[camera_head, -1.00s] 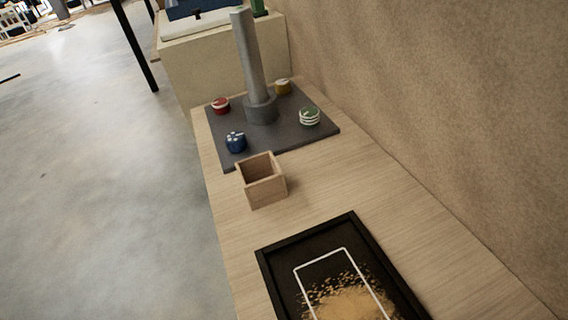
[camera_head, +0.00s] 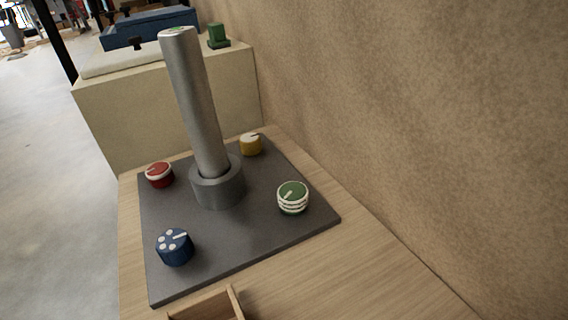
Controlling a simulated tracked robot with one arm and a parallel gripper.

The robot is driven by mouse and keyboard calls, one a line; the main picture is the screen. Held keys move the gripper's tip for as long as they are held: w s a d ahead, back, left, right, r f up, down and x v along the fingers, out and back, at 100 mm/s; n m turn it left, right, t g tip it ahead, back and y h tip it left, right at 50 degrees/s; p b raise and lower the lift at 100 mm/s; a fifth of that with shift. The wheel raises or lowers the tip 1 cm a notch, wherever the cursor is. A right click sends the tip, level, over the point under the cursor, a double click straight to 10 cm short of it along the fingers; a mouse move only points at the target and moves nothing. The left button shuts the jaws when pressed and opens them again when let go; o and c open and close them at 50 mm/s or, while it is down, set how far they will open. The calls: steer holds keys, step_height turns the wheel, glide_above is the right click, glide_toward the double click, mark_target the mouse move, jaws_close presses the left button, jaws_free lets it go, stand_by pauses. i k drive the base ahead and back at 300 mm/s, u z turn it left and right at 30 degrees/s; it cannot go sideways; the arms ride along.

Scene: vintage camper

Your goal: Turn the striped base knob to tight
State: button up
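A dark grey square base plate (camera_head: 240,242) lies on the wooden counter. A grey metal post (camera_head: 196,105) stands in a collar (camera_head: 218,187) at its middle. The striped knob (camera_head: 293,197), green with white bands and a white pointer line on top, sits at the plate's right side. Other knobs are a blue one with white dots (camera_head: 174,246) at the front left, a red one with a white band (camera_head: 159,174) at the back left, and a yellow one (camera_head: 250,144) at the back right. No tight marking is readable. My gripper is not in view.
An open wooden box (camera_head: 208,305) stands in front of the plate, cut by the lower frame edge. A tan wall (camera_head: 420,130) runs along the right. A pale cabinet (camera_head: 170,115) stands behind, with a blue case (camera_head: 150,27) and a green object (camera_head: 218,36) on top.

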mark_target(292, 196)
steer(key=z, duration=0.05)
steer(key=i, duration=1.15)
